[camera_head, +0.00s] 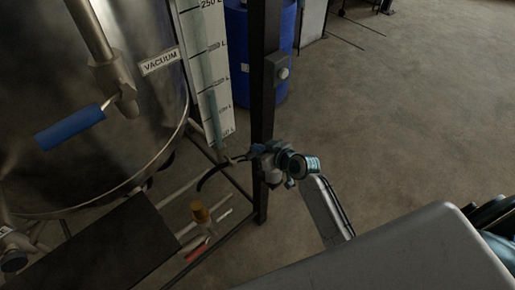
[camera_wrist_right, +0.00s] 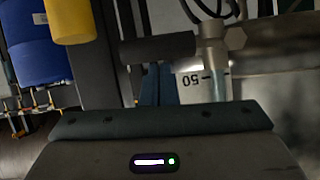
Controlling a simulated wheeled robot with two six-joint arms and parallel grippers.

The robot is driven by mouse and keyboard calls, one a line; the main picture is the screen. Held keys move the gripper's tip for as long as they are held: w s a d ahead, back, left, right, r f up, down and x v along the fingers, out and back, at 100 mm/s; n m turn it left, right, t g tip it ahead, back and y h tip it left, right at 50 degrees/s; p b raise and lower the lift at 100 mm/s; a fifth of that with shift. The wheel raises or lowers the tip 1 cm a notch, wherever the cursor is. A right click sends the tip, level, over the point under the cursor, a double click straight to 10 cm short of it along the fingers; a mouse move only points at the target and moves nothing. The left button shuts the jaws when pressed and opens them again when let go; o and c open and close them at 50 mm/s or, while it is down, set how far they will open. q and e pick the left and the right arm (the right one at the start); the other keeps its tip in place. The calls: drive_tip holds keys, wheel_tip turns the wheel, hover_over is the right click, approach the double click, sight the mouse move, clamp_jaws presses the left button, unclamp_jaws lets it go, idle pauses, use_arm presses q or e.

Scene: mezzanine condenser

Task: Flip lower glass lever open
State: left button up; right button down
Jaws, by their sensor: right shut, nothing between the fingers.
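The sight glass with its white litre scale (camera_head: 205,75) runs down the right side of the steel tank (camera_head: 90,150). In the right wrist view, a dark lever handle (camera_wrist_right: 158,48) lies level, joined to a metal valve fitting (camera_wrist_right: 212,45) near the 50 mark (camera_wrist_right: 192,80). My right gripper (camera_head: 245,158) is at the bottom of the scale; its fingers also show in the right wrist view (camera_wrist_right: 158,85). They are shut and empty, with their tips close to the handle; I cannot tell whether they touch it. My left gripper is out of view.
A black upright post (camera_head: 263,110) stands right beside my right gripper. A blue drum (camera_head: 285,55) is behind it. A blue-handled lever (camera_head: 70,128) sticks out from the tank at left. The floor at right is clear.

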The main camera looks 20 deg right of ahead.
drive_tip(key=shift+d+f+m+g+y+b, duration=0.15)
drive_tip(key=shift+f+m+y+b, duration=0.35)
drive_tip(key=shift+f+b, duration=0.95)
drive_tip(key=shift+f+m+g+y+b, duration=0.15)
drive_tip(key=shift+f+m+y+b, duration=0.35)
drive_tip(key=shift+f+b, duration=0.95)
drive_tip(key=shift+r+b, duration=0.25)
drive_tip(key=shift+b, duration=0.1)
